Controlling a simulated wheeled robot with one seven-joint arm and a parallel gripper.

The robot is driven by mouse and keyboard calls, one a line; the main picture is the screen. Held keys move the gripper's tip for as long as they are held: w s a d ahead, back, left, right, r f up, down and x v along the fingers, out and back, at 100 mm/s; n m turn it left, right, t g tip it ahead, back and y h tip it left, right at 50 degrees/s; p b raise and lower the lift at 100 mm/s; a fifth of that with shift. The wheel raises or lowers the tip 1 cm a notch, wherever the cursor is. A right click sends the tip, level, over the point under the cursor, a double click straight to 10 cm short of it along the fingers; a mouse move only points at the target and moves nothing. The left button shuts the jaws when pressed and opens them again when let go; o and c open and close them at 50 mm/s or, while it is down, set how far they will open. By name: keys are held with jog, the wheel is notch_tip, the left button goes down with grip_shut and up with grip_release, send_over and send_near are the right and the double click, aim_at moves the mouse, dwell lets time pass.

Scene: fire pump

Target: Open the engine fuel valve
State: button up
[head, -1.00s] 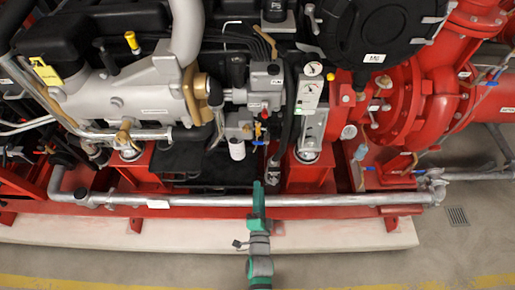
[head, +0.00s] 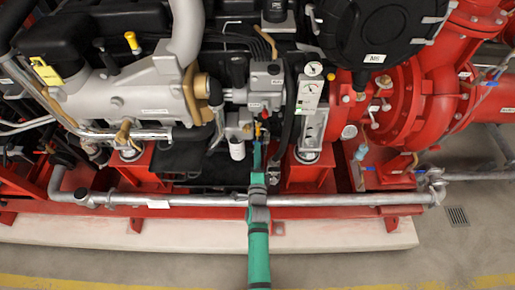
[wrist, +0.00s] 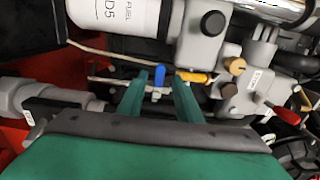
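My gripper (head: 257,147) reaches forward over the red base rail to the small valves on the engine's front. In the wrist view its two green fingers (wrist: 160,78) are apart, with nothing visibly clamped. A small blue handle (wrist: 158,71) shows in the gap between the fingertips; I cannot tell whether they touch it. A yellow handle (wrist: 195,77) lies just right of the right fingertip, and also shows above the gripper in the head view (head: 258,130). A red-tipped handle (wrist: 286,115) is farther right. I cannot read which is the engine fuel valve.
A gauge panel (head: 311,95) and red post (head: 306,175) are at right. The silver pipe (head: 350,199) and red rail run beneath my arm.

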jog(key=shift+w, duration=1.15)
jog(key=shift+c, duration=0.6)
grip_shut()
jog(key=shift+f, duration=0.1)
jog(key=shift+d+f+n, duration=0.65)
jog(key=shift+d+n, duration=0.05)
jog(key=shift+n, duration=2.3)
jog(key=shift+d+f+n, duration=0.65)
jog(key=shift+f+n, duration=0.05)
jog(key=shift+n, duration=2.3)
jog(key=shift+d+f+n, duration=0.65)
jog(key=shift+d+n, duration=0.05)
jog(key=shift+n, duration=2.3)
jog(key=shift+d, duration=0.1)
